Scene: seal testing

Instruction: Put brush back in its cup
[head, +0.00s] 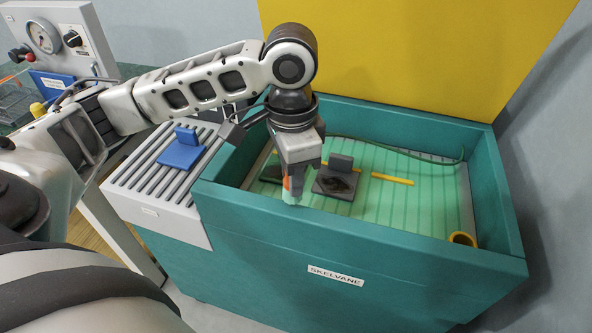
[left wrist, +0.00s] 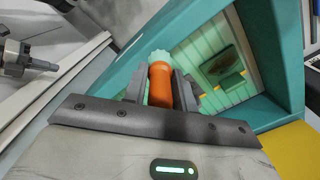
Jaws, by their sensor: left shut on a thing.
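My left gripper (head: 297,176) points down over the near left part of the teal tank, just inside its front wall. It is shut on the brush (head: 291,198), which has an orange handle and a pale green head pointing down. In the left wrist view the brush's orange handle (left wrist: 160,86) sits between the two dark fingers, its pale head beyond them. A yellow round open cup (head: 462,239) stands in the tank's near right corner, apart from the brush. It appears empty. My right gripper is not in view.
The tank's front wall (head: 350,233) bears a SKELVANE label. Inside lie a dark block with an upright tab (head: 338,184), a yellow strip (head: 392,179) and a green cord at the back. A blue block (head: 182,150) rests on the ribbed rack at left.

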